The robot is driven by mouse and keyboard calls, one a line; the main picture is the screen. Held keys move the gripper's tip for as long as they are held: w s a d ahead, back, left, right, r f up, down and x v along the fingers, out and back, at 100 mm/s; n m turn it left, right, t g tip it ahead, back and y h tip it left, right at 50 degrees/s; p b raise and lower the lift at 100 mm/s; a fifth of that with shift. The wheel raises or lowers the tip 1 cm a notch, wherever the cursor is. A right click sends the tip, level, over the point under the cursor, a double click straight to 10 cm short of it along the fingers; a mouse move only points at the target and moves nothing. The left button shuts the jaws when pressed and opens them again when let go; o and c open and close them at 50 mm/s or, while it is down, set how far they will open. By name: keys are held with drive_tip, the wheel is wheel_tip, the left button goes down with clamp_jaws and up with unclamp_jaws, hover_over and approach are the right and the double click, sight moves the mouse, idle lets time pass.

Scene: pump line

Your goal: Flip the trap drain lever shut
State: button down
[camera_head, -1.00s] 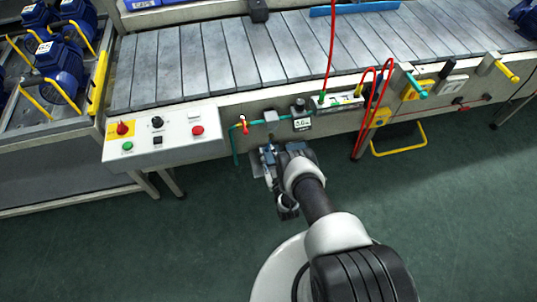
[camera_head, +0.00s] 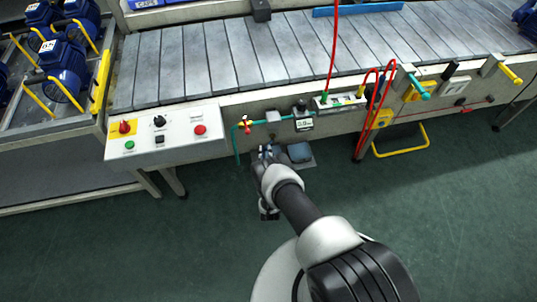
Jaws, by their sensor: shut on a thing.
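My gripper (camera_head: 267,152) is low in front of the conveyor's front rail, below a green air pipe (camera_head: 257,122). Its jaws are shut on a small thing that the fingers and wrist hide. I cannot make out the trap drain lever for certain, nor its angle. A grey block (camera_head: 272,116) sits on the pipe above the gripper. A small yellow and red valve handle (camera_head: 245,125) is on the pipe to the upper left, apart from the gripper.
A blue-grey block on a plate (camera_head: 300,152) is close to the gripper's right. A small gauge (camera_head: 304,122) hangs above it. A control panel (camera_head: 165,138) juts out to the left. Red hoses (camera_head: 368,110) hang to the right. Open green floor lies in front.

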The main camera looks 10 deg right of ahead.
drive_tip(key=shift+w+a+r+m+h, duration=0.1)
drive_tip(key=shift+w+m+h, duration=0.05)
drive_tip(key=shift+m+h, duration=0.15)
drive_tip(key=c, duration=1.5)
unclamp_jaws()
drive_tip(key=v, duration=1.2)
